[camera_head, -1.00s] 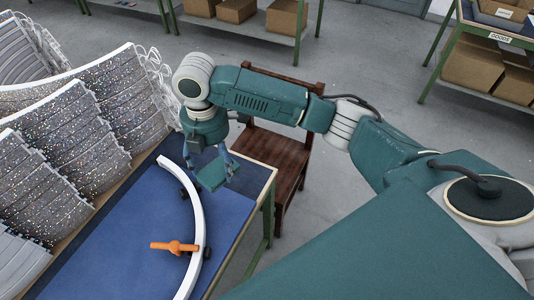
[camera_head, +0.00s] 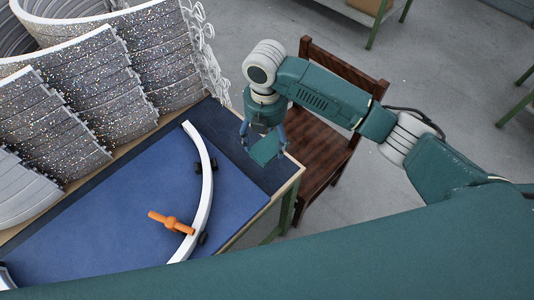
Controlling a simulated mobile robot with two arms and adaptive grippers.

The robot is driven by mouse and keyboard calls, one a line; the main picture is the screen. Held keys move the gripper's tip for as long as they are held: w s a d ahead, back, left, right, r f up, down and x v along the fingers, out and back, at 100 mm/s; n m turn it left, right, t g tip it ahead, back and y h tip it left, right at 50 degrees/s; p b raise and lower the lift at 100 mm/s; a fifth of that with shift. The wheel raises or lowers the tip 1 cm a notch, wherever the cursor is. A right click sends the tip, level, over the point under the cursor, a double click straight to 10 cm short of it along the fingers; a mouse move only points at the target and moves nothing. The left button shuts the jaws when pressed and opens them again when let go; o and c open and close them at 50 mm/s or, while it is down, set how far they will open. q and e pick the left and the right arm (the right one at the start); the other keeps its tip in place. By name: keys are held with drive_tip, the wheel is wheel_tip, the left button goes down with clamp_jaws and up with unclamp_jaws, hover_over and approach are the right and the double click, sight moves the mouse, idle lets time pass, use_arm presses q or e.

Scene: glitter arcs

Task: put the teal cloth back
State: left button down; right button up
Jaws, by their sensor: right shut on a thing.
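The teal cloth (camera_head: 266,149) is a small folded teal piece. My right gripper (camera_head: 264,143) is shut on it, over the dark right corner of the blue-topped table (camera_head: 120,212). I cannot tell whether the cloth touches the tabletop. My left gripper is not in view.
A white curved arc (camera_head: 206,185) with dark clamps lies on the blue mat, left of my right gripper. An orange handled tool (camera_head: 171,222) lies beside it. Glittery curved panels (camera_head: 105,80) are stacked at the left. A dark wooden chair (camera_head: 320,145) stands close behind the arm.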

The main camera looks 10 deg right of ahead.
sight(267, 142)
wheel_tip(267, 142, down, 3)
drive_tip(key=shift+f, duration=0.9)
wheel_tip(267, 142, down, 3)
drive_tip(key=shift+f+p, duration=0.2)
drive_tip(key=shift+p, duration=0.25)
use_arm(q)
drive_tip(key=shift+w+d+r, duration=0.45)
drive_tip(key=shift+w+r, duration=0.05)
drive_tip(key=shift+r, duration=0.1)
use_arm(e)
drive_tip(key=shift+f, duration=0.25)
drive_tip(key=shift+f, duration=0.15)
drive_tip(key=o, duration=1)
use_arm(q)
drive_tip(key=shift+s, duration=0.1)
